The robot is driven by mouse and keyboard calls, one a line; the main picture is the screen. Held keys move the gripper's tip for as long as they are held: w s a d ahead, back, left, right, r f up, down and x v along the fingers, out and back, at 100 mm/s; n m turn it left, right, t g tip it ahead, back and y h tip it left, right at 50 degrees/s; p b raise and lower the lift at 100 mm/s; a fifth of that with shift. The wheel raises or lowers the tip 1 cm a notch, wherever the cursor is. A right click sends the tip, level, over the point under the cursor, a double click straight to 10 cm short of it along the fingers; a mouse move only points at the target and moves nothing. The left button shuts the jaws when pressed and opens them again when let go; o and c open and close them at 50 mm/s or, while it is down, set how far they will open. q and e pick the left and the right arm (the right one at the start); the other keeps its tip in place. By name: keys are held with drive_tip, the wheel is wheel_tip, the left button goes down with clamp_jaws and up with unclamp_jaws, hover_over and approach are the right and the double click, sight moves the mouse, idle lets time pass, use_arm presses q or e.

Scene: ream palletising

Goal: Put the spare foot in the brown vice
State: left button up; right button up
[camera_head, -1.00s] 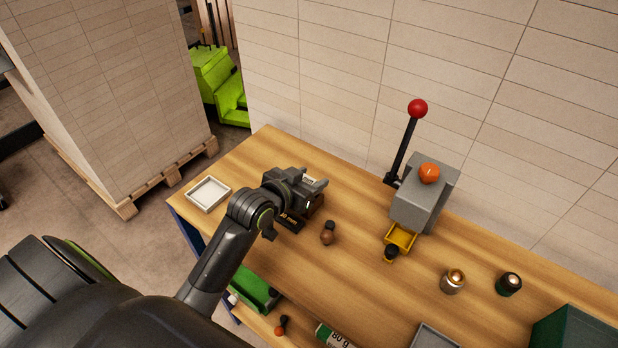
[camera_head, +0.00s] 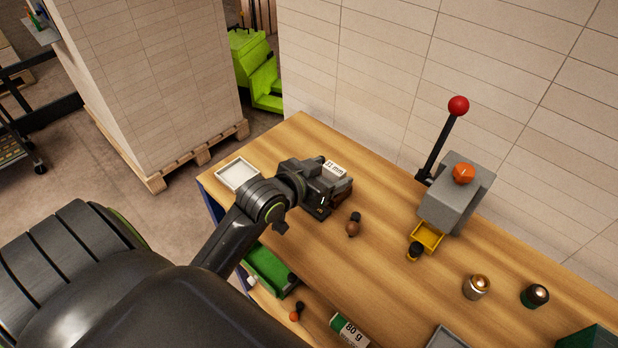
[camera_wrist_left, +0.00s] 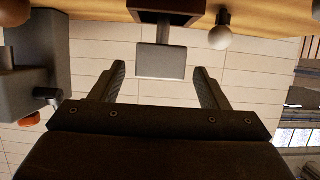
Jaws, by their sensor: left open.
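My left gripper (camera_head: 334,188) is open above the left part of the workbench. Its two fingers also show apart in the left wrist view (camera_wrist_left: 161,78). Beyond them in that upside-down view is a dark brown block, likely the brown vice (camera_wrist_left: 165,6), with a grey block on a stem (camera_wrist_left: 160,62). It seems to lie between the fingertips in the picture; contact cannot be told. In the head view the gripper mostly hides the brown vice (camera_head: 343,196). A small brown knob with a black end (camera_head: 353,227) lies nearby. I cannot tell which piece is the spare foot. My right gripper is out of view.
A grey press (camera_head: 453,195) with a red-knobbed lever and yellow tray (camera_head: 429,237) stands to the right. A white tray (camera_head: 237,174) lies at the left end. Two small cylinders (camera_head: 476,287) (camera_head: 535,295) stand at right. A pale round-headed piece (camera_wrist_left: 220,37) stands near the vice.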

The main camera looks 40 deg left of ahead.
use_arm(q)
drive_tip(key=d+v, duration=0.1)
drive_tip(key=v, duration=0.6)
drive_tip(key=shift+s+a, duration=0.35)
drive_tip(key=shift+a, duration=0.15)
